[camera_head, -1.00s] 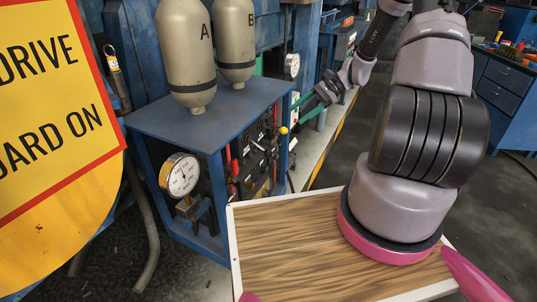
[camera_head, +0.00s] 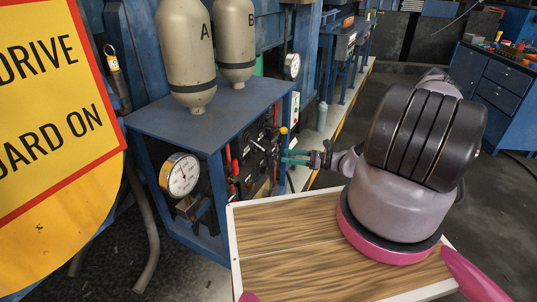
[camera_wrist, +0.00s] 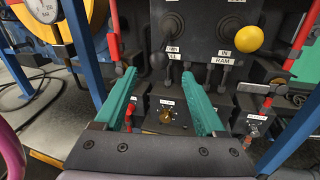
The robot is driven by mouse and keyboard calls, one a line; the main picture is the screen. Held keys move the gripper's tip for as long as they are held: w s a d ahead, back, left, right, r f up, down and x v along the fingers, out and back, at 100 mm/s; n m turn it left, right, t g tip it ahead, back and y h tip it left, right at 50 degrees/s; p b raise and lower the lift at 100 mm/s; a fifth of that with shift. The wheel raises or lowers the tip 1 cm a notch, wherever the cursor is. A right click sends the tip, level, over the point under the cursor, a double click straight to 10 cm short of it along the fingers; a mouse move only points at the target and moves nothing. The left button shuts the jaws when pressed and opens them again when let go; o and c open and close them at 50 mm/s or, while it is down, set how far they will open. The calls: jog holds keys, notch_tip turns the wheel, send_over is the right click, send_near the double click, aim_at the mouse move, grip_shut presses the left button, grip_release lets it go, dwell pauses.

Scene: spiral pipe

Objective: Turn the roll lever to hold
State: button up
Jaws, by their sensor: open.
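In the wrist view a black-knobbed lever (camera_wrist: 160,60) stands on the dark control panel (camera_wrist: 210,20). The small label beside it is too blurred to read for certain. A yellow-knobbed lever (camera_wrist: 248,39) is to its right, over a plate reading RAM; its yellow knob also shows in the head view (camera_head: 283,130). My gripper (camera_wrist: 160,74) is open and empty, with its teal fingers pointing at the panel. The black lever appears between the fingertips in the picture; I cannot tell whether they touch it. In the head view my gripper (camera_head: 296,157) is at the panel's right side.
A dial gauge (camera_head: 180,175) sits at the left of the blue frame (camera_head: 205,120). Blue posts flank the panel. Red handles (camera_wrist: 113,45) stand left and right of the levers. A lower box has a brass knob (camera_wrist: 166,117). Tanks A and B stand on top.

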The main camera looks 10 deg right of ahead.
aim_at(269, 153)
jog(key=x, duration=0.8)
jog(key=shift+a, duration=0.3)
grip_shut()
jog(key=shift+w, duration=0.1)
dwell(0.9)
